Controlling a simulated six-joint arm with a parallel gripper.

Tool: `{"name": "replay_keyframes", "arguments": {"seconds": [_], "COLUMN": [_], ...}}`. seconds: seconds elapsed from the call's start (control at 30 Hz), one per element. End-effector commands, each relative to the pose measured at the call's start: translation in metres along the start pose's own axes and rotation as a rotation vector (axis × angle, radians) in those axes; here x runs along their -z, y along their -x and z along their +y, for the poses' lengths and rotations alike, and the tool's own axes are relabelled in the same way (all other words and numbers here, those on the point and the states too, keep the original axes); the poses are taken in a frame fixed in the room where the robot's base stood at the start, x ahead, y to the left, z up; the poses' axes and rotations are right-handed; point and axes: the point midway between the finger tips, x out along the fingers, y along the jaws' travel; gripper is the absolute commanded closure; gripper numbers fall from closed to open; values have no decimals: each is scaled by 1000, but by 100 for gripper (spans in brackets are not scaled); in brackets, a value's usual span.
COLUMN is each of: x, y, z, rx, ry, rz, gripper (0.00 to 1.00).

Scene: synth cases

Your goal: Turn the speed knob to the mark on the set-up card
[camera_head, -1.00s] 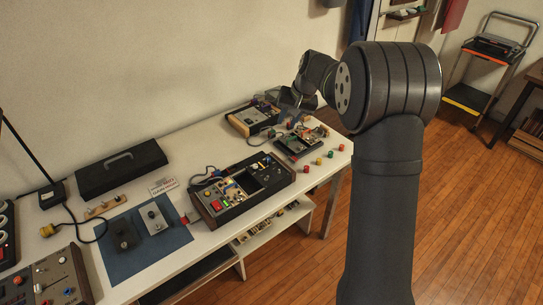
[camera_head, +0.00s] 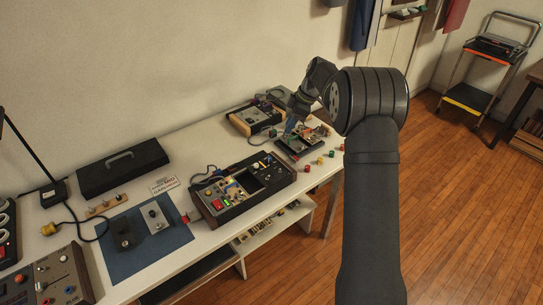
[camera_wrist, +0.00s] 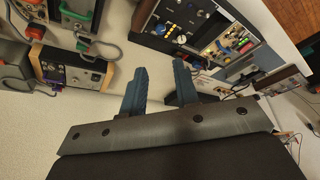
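My gripper (camera_head: 291,122) is over the far right part of the table in the head view. In the wrist view its two blue fingers (camera_wrist: 161,73) are apart with nothing between them. In the wrist view a dark panel (camera_wrist: 196,17) carries several knobs. A white card (camera_head: 164,185) with red print lies left of the case; its writing and any mark are too small to read.
A wood-ended unit (camera_head: 256,117) and an open circuit-board unit (camera_head: 302,141) stand at the far end, with coloured caps (camera_head: 320,161) near the front edge. A blue mat (camera_head: 126,262) holds two small boxes. A black case (camera_head: 123,168) stands by the wall.

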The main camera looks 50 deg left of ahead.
Motion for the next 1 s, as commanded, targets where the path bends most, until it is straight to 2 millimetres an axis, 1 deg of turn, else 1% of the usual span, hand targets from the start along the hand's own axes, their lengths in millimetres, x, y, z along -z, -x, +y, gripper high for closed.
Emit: {"name": "replay_keyframes", "arguments": {"seconds": [0.17,0.5,0.7,0.83,1.0], "x": [0,0,0,0,0], "y": [-29,-104,-142,-158,-167], "z": [-1,-1,-1,-1,-1], "rx": [4,3,2,1,-1], "ry": [-2,-4,-3,-4,-4], "rz": [-1,-1,-2,-2,-2], "gripper": [72,72,72,72,72]}}
